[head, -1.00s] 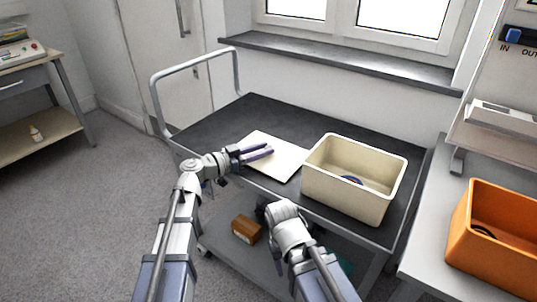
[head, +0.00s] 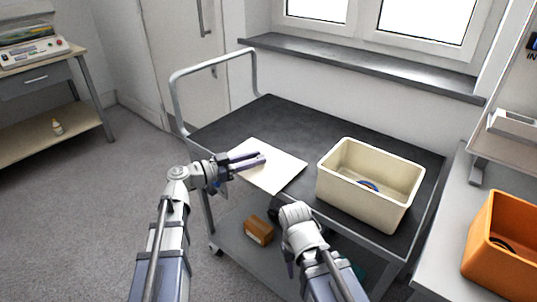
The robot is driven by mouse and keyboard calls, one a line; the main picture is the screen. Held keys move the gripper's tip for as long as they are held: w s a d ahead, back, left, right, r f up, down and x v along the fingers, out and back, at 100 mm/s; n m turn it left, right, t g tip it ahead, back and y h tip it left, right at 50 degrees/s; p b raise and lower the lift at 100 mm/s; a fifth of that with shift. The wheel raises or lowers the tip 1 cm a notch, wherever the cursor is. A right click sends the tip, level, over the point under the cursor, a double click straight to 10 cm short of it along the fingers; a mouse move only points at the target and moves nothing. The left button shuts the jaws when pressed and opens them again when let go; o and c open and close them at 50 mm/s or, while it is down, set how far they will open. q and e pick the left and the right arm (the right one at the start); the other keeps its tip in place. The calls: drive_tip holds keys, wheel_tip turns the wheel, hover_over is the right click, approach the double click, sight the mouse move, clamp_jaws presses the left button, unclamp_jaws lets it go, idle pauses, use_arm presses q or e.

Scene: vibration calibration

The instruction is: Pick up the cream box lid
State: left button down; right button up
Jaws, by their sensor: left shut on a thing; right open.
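The cream box lid (head: 278,172) is a flat pale panel over the front left part of the dark trolley top (head: 290,122). My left gripper (head: 258,160) is shut on the lid at its left side. I cannot tell how far the lid is above the trolley top. The open cream box (head: 372,203) stands upright to the right of the lid, with a small gap between them. A blue item (head: 369,186) shows inside it. My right gripper (head: 280,213) is open near the trolley's front edge, below the lid in the picture; its fingers are mostly hidden by its wrist.
A small brown carton (head: 259,231) lies on the trolley's lower shelf. An orange bin (head: 500,240) stands on the grey bench at the right. The trolley's handle rail (head: 172,105) rises at the left. The trolley top behind the lid is clear.

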use_arm(q)
drive_tip(key=f+v, duration=0.1)
drive_tip(key=v, duration=2.3)
